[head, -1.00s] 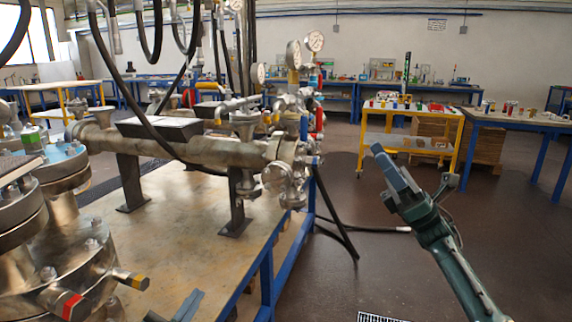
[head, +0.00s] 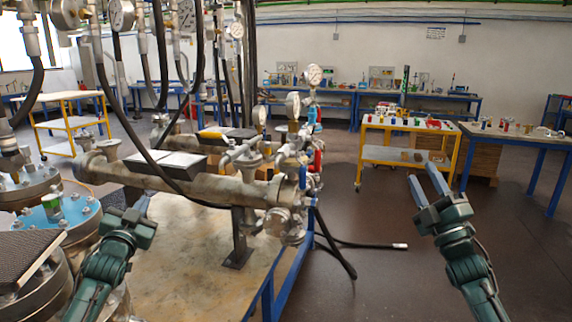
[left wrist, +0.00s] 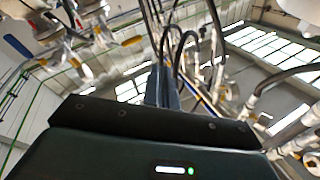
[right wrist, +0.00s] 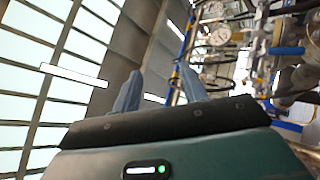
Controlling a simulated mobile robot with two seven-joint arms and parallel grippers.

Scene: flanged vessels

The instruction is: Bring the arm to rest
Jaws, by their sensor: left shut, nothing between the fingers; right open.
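My left gripper (head: 142,204) is raised at the left of the head view, in front of the flanged vessels and pipework. Its fingers are together with nothing between them; they also show pressed together in the left wrist view (left wrist: 164,86). My right gripper (head: 422,174) points up and away over the open floor at the right. Its two fingers stand apart and empty, and also show apart in the right wrist view (right wrist: 160,82). Neither gripper visibly touches anything.
A flanged vessel with a blue top (head: 80,222) stands close to my left arm, and a horizontal pipe (head: 220,188) lies behind. Hoses and gauges (head: 313,75) rise above. A yellow cart (head: 358,155) stands farther back. The floor (head: 375,285) at right is clear, apart from a black hose (head: 345,243).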

